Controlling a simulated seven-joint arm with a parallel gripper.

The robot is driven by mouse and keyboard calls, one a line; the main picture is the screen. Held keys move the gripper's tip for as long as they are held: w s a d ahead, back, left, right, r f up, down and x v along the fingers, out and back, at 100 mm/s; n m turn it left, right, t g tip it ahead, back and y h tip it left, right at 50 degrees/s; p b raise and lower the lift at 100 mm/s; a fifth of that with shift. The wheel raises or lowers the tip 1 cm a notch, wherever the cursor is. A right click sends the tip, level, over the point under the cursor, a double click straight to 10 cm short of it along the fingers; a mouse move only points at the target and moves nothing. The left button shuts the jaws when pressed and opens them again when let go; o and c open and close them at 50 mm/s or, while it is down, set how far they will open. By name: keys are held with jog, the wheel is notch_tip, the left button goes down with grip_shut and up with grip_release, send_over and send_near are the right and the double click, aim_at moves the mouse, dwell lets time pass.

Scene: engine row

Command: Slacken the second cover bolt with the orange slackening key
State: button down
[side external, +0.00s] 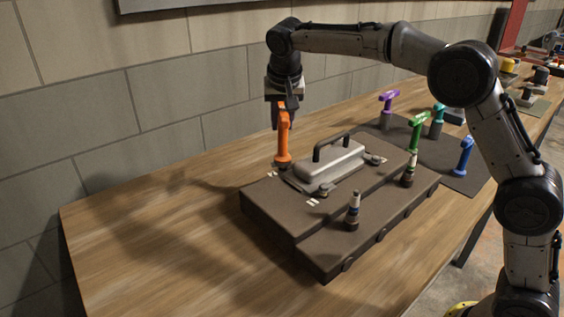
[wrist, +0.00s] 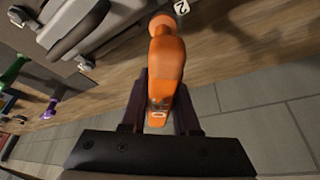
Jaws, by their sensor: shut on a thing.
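My gripper (side external: 284,106) is shut on the upper part of the orange slackening key (side external: 283,140), which hangs upright. The key also fills the middle of the wrist view (wrist: 166,65), between the two dark fingers. Its round lower end is at the back left edge of the dark engine block (side external: 268,205), beside a white tag marked 2 (wrist: 181,7). The second bolt is not visible; I cannot tell whether the key sits on it. The silver cover (side external: 335,166) with a black handle lies right of the key. Other cover bolts show at its front (side external: 324,190) and right (side external: 375,160).
Two banded posts stand on the block, one in front (side external: 353,212) and one at right (side external: 409,172). Purple (side external: 388,101), green (side external: 418,119), teal (side external: 438,116) and blue (side external: 464,156) keys stand at right. The wooden table (side external: 150,235) is clear at left; a wall is behind.

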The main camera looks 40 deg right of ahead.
jog(key=shift+w+r+n+t+y, duration=0.15)
jog(key=shift+n+t+y, duration=0.2)
jog(key=shift+n, duration=0.95)
jog(key=shift+a, duration=0.1)
jog(key=m+g+h, duration=0.1)
jog(key=m, duration=0.4)
jog(key=m+g+h, duration=0.1)
jog(key=m, duration=0.2)
jog(key=shift+s+d+m+g, duration=0.2)
jog(key=shift+s+m+g, duration=0.15)
jog(key=shift+m, duration=0.05)
jog(key=m, duration=0.2)
jog(key=m+g, duration=0.1)
jog(key=m, duration=0.1)
jog(key=shift+s+d+g+h, duration=0.1)
jog(key=shift+s+g+h, duration=0.05)
jog(key=shift+g+h, duration=0.2)
jog(key=m, duration=0.1)
jog(key=m+g, duration=0.1)
jog(key=m, duration=0.2)
jog(key=shift+s+d+g, duration=0.1)
jog(key=shift+s+g, duration=0.15)
jog(key=shift+s, duration=0.05)
jog(key=shift+m, duration=0.3)
